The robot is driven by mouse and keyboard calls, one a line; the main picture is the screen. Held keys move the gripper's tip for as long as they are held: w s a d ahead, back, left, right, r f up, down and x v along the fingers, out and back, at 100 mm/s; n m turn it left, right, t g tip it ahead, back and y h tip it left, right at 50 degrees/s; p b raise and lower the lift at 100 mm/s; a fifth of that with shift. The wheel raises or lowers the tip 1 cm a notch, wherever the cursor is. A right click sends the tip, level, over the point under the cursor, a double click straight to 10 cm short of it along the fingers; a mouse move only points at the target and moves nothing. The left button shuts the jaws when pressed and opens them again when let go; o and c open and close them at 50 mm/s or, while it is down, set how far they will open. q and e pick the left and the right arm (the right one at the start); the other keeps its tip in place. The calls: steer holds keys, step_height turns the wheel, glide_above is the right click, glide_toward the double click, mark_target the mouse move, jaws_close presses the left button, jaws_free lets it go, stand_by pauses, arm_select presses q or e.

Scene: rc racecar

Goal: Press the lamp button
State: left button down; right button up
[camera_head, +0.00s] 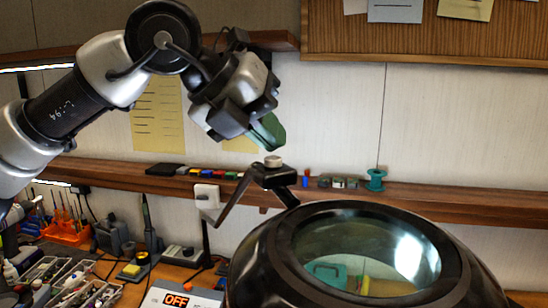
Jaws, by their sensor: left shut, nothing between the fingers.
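The black magnifier lamp (262,262) fills the lower right, with its round glass lens facing me. Its dark jointed arm (232,200) rises behind the head. A small pale round knob (273,161) sits on top of the arm's joint; I cannot tell if this is the lamp button. No other button is clear on the lamp head. My left gripper (268,134) is shut and empty, its green fingertips pointing down and right. In the picture it is just above the pale knob, with a gap between them. My right gripper is out of view.
A wooden shelf (460,206) with small parts and a teal spool (376,180) runs along the back wall. The bench holds an orange tool holder (66,232), a soldering station (182,255) and a box reading "OFF" (178,298). The wall area right of the gripper is clear.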

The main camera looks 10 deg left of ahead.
mark_target(269, 157)
arm_select(q)
steer(key=shift+f+b, duration=0.3)
steer(key=shift+r, duration=0.1)
steer(key=shift+r+p, duration=0.6)
steer(key=shift+r, duration=0.3)
step_height(269, 157, up, 6)
steer(key=p, duration=0.4)
